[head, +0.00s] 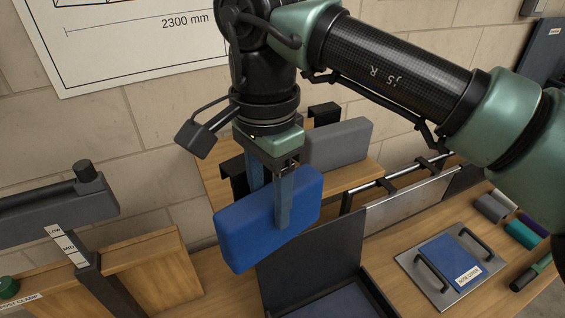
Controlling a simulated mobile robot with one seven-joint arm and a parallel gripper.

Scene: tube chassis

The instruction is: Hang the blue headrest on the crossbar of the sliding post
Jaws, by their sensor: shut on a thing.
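The blue headrest (246,229), a padded block, is held in the air near the middle of the head view, tilted with its right end higher. My gripper (272,208) is shut on it from above. One finger lies across its near face, and the other goes down behind it. The sliding post (106,286) stands at the left, dark, with LOW and MID labels. Its thick dark crossbar (55,200) is at the left edge, with a knob on top, apart from the headrest and left of it. The post's foot is out of view.
A grey pad (338,146) with black hooks sits behind my gripper. A dark open lid (318,262) stands below right of the headrest. A metal plate (413,271) with a blue cover and handles lies to the right. A green knob (8,288) is at lower left.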

